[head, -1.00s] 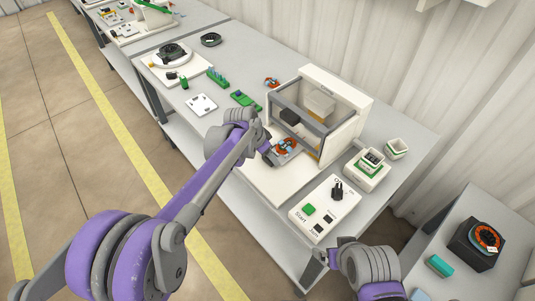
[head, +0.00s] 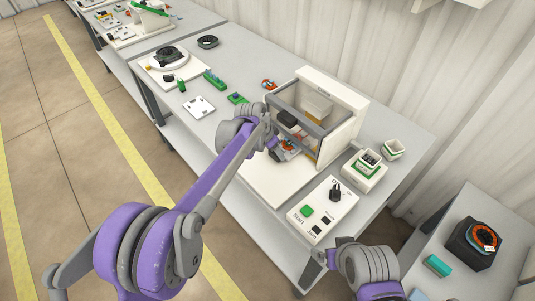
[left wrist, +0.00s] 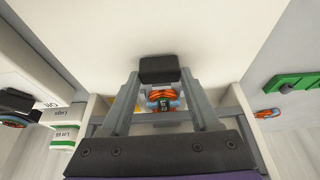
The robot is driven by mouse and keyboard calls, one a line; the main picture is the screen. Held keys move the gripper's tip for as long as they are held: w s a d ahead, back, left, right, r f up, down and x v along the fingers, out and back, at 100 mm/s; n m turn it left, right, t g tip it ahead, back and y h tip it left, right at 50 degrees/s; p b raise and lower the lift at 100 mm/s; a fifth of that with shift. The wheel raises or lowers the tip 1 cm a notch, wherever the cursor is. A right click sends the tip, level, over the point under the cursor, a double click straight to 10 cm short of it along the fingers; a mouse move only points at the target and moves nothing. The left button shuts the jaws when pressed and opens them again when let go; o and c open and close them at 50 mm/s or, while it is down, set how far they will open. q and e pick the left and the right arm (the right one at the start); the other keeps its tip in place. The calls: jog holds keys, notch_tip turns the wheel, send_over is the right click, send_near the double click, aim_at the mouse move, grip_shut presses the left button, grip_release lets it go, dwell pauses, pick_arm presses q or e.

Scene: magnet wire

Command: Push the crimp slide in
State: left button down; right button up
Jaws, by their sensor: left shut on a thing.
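The crimp slide (head: 289,154) is a grey plate at the open front of the white crimp machine (head: 343,130), carrying an orange and blue wound part (head: 287,143). In the left wrist view the orange wound part (left wrist: 163,98) shows between my finger links. My left gripper (head: 276,143) is at the slide's outer end, and in the left wrist view my left gripper (left wrist: 160,70) is shut on a dark block that looks like the slide's handle. My arm hides part of the slide in the head view. My right gripper (head: 318,265) hangs by the table's front corner; its jaws are unclear.
A control box (head: 323,208) with a green Start button and a black knob stands right of the machine. White bins (head: 366,168) stand behind it. Green boards (head: 237,98) and a white plate (head: 199,107) lie to the left. The pale base (head: 255,183) before the machine is clear.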

pick_arm(q)
jog(key=shift+c, duration=0.6)
grip_release()
jog(key=shift+a, duration=0.1)
jog(key=p+v, duration=0.1)
jog(key=v, duration=0.9)
jog(key=shift+s+a+r, duration=0.15)
jog(key=shift+r, duration=0.2)
